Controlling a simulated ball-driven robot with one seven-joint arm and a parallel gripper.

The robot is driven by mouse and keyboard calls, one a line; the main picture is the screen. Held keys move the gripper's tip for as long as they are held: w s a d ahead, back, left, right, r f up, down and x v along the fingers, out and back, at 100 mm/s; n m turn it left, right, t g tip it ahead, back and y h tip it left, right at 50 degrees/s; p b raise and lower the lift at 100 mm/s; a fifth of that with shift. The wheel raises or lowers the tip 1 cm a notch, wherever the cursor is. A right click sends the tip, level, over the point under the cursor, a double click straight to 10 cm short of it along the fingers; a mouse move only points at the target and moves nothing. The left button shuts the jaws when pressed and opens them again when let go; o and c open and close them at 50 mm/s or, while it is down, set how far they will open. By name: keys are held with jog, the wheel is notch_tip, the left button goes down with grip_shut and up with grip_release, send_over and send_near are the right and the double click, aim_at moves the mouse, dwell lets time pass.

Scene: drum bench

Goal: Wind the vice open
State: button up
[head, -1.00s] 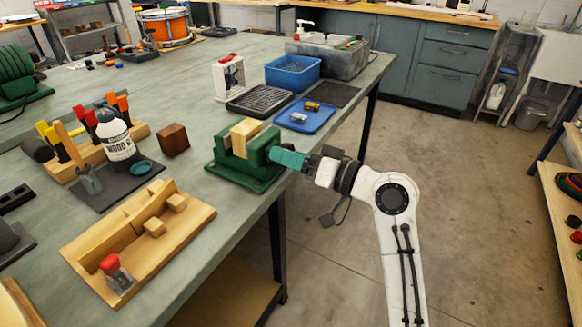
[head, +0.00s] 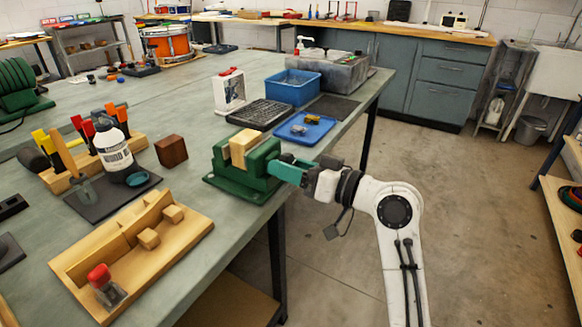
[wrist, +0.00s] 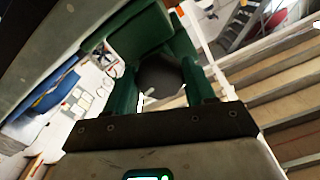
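The green vice (head: 232,178) is bolted or set at the bench's right edge in the head view, with a pale wooden block (head: 243,145) between its jaws. My gripper (head: 284,168), with teal fingers, reaches the vice's right side, where the screw end is. In the wrist view my gripper (wrist: 163,80) has its fingers spread on either side of a dark round part (wrist: 160,75), and a thin pale bar shows just below that part. I cannot tell whether the fingers press on it. The vice's green body also shows in the wrist view (wrist: 142,35). The handle is mostly hidden in the head view.
A blue tray (head: 304,128) and a black grid mat (head: 260,114) lie behind the vice. A blue bin (head: 293,87) stands farther back. A wooden tray (head: 90,262), a dark wooden block (head: 171,151) and a glue bottle (head: 113,150) are to the left. Open floor lies right of the bench.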

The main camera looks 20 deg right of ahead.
jog(key=o, duration=0.4)
jog(key=shift+a, duration=0.1)
jog(key=v, duration=1)
jog(key=shift+s+d, duration=0.25)
jog(key=shift+s, duration=0.05)
